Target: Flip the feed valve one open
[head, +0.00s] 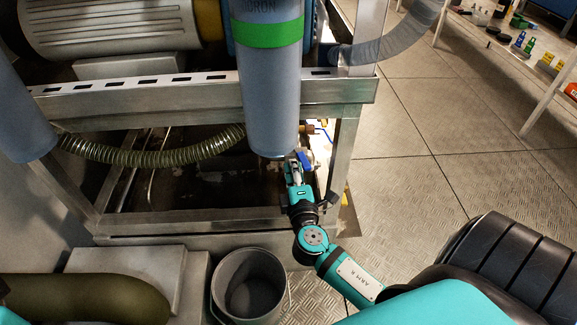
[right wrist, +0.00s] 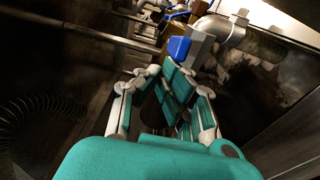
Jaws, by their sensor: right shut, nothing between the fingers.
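A valve with a blue handle (head: 305,159) sits low in the steel frame, just behind the lower end of the big blue filter cylinder. In the right wrist view the blue handle (right wrist: 179,48) stands just beyond my fingertips, beside a grey metal pipe (right wrist: 218,30). My right gripper (head: 295,168) reaches in at the valve, its fingers shut with nothing between them. In the right wrist view its fingertips (right wrist: 168,72) are close to the handle; I cannot tell whether they touch it. No label shows which valve this is. My left gripper is out of view.
A brass valve (head: 307,129) with a thin blue lever sits slightly higher behind. The blue filter cylinder (head: 267,95) hangs close above my gripper. A steel frame post (head: 343,150) stands to the right. A grey bucket (head: 249,286) is below. Open floor (head: 400,170) lies right.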

